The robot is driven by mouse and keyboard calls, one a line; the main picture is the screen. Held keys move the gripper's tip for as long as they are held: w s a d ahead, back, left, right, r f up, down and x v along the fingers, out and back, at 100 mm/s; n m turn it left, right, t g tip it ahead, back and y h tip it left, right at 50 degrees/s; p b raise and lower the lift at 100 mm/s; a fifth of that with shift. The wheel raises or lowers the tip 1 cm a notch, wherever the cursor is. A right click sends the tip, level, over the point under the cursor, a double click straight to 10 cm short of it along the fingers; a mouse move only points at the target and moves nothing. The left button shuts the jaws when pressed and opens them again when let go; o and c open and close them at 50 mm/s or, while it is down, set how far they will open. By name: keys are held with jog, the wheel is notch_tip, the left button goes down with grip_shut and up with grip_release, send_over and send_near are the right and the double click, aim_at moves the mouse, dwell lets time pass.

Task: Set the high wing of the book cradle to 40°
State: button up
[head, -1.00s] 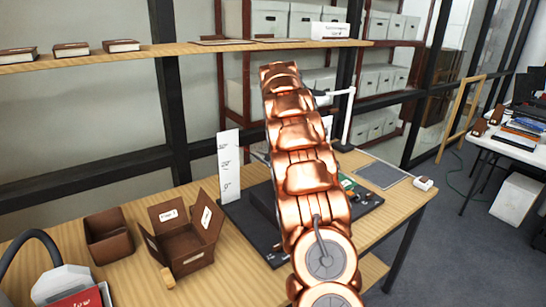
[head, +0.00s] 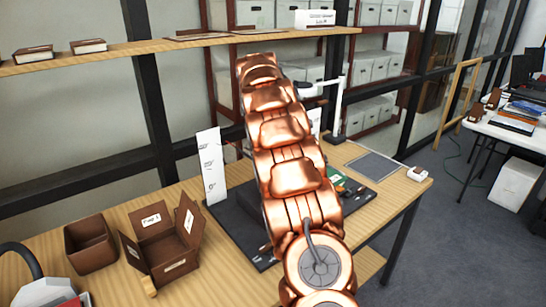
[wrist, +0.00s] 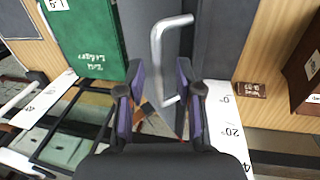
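The book cradle has a dark base (head: 238,230), mostly hidden behind my arm in the head view. A white angle scale (head: 212,170) stands at its left side. In the wrist view, a scale (wrist: 228,110) on the right shows 0°, 20° and part of a 40. A bent grey metal handle (wrist: 157,60) shows between the fingers of my gripper (wrist: 160,78). The gripper is open, and I see no finger touching the handle. A green ledger (wrist: 90,40) lies beside it at upper left. The wing's angle cannot be read.
On the table stand a brown box (head: 90,245) and an open brown box with raised flaps (head: 162,245). A grey mat (head: 375,167) and a small white item (head: 417,174) lie at the right. A shelf (head: 180,49) runs above the table's back.

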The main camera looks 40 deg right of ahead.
notch_tip(320, 180, up, 6)
jog(key=a, duration=0.1)
jog(key=shift+r, duration=0.25)
dwell(0.4)
